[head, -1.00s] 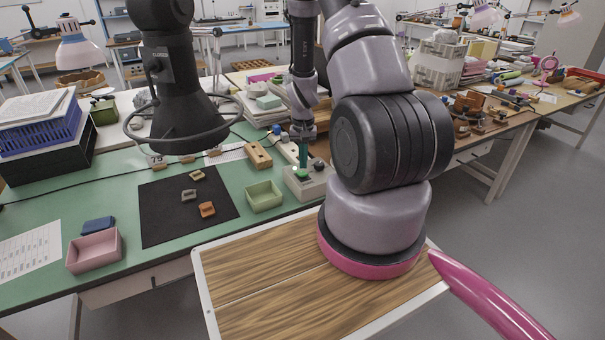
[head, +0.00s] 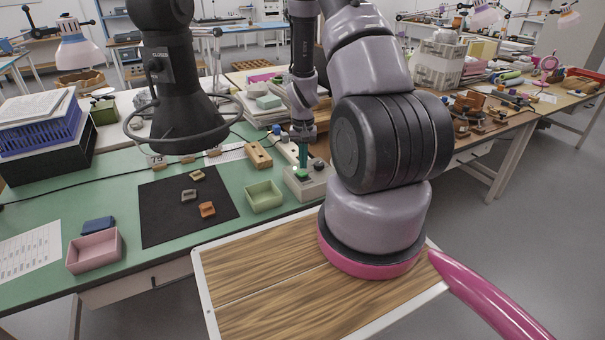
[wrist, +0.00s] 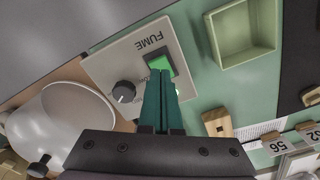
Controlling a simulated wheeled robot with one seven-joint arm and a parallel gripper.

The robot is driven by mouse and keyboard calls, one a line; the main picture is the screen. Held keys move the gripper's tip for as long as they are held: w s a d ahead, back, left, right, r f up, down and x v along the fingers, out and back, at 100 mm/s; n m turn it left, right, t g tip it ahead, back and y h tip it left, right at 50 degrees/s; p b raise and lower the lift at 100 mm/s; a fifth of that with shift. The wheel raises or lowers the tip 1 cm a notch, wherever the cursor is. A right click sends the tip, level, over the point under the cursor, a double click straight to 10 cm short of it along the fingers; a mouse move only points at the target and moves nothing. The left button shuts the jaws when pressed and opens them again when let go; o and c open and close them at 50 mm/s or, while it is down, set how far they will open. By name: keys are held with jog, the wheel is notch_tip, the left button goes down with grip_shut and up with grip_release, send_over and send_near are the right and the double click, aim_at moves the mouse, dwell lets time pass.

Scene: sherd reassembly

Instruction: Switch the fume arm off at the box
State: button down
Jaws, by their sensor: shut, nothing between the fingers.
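The grey FUME box (head: 312,187) stands on the green bench, left of my arm's base. A small pale light shows beside the fingers, partly hidden. The black fume arm hood (head: 180,120) hangs over the bench at left.
A green tray (head: 264,197) and a wooden block (head: 258,155) stand left of the box. A black mat (head: 165,220) holds several small sherds. A pink tray (head: 94,252) is at far left. In the wrist view a white cup-shaped thing (wrist: 62,120) is beside the box.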

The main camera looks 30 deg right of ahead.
aim_at(303, 174)
jog(key=shift+f, duration=1.25)
dwell(0.7)
jog(key=shift+r, duration=3.5)
